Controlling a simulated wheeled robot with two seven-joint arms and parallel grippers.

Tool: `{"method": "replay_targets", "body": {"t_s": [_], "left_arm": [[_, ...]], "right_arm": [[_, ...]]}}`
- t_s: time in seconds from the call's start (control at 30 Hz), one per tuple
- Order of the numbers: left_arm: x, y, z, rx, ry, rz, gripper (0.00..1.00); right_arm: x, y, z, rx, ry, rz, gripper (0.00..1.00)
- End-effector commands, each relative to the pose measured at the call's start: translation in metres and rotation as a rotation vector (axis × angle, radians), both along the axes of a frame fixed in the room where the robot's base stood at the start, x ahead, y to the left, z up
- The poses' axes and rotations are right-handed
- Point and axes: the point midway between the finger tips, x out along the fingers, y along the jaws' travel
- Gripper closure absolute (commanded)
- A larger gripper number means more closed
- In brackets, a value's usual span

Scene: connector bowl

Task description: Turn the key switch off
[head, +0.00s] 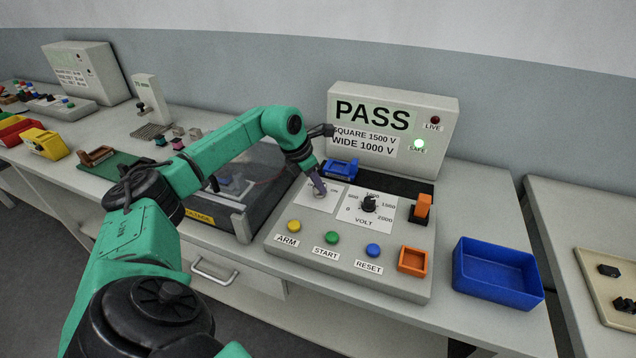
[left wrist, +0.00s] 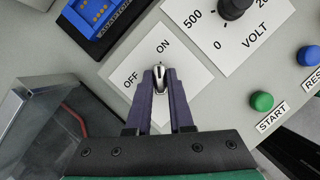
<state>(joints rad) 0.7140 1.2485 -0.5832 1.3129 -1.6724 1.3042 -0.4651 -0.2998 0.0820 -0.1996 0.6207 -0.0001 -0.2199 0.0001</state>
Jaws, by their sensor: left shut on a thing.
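The key switch (left wrist: 159,72) is a small silvery key on a white plate (left wrist: 190,75) marked OFF and ON. In the left wrist view the key points up the picture, roughly towards the ON label, with OFF to its upper left. My left gripper (left wrist: 159,76) is shut on the key, one dark finger on each side. In the head view my left gripper (head: 319,189) reaches down onto the same plate (head: 312,202) and hides the key. My right gripper is in neither view.
The grey panel (head: 270,242) also carries a VOLT knob (head: 369,203), an orange switch (head: 421,207) and yellow, green and blue buttons. A blue connector (head: 341,169) lies behind the plate. A display (head: 392,118) reads PASS, its green SAFE lamp lit. A blue bin (head: 497,291) stands right.

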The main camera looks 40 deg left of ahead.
Motion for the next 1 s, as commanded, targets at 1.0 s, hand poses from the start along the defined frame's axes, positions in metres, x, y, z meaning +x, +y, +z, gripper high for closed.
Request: {"method": "replay_targets", "body": {"t_s": [1.0], "left_arm": [[0.002,-0.004,0.002,-0.002,-0.008,0.89,1.0]], "right_arm": [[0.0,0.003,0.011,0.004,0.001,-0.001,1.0]]}}
